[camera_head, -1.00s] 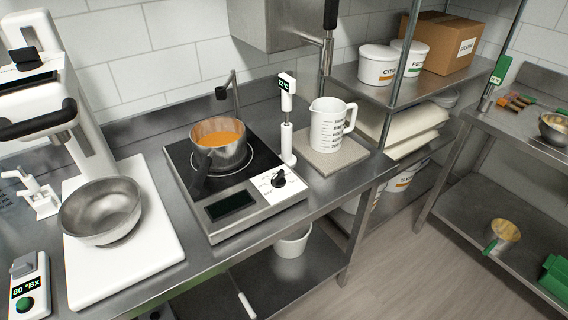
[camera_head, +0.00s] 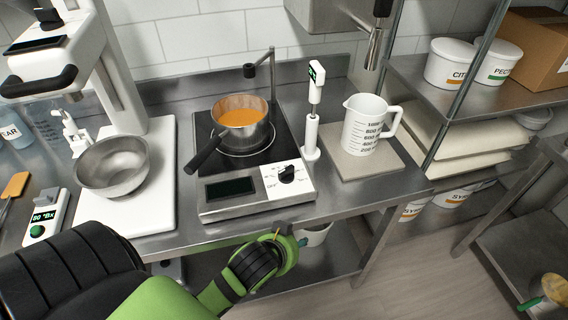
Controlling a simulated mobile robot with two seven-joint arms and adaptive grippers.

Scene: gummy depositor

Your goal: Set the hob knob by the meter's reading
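The hob (camera_head: 244,198) stands on the steel counter with a dark display at its front. Its black knob (camera_head: 287,174) sits on the white panel at the front right. The meter (camera_head: 44,214) at the left of the counter shows "80 °Bx" above a green button. A second, upright device (camera_head: 316,72) has a small green display, too small to read for sure. A pot (camera_head: 240,128) of orange liquid is on the hob, its dark handle pointing front-left. My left arm's green and black wrist is in front of the counter, below the knob; its fingers cannot be made out. My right gripper is out of view.
A steel bowl (camera_head: 112,166) sits on a white-based machine at left. A measuring jug (camera_head: 366,124) stands on a board (camera_head: 372,166) right of the hob. Shelves with tubs (camera_head: 450,64) are at right. The counter's front edge lies between my wrist and the hob.

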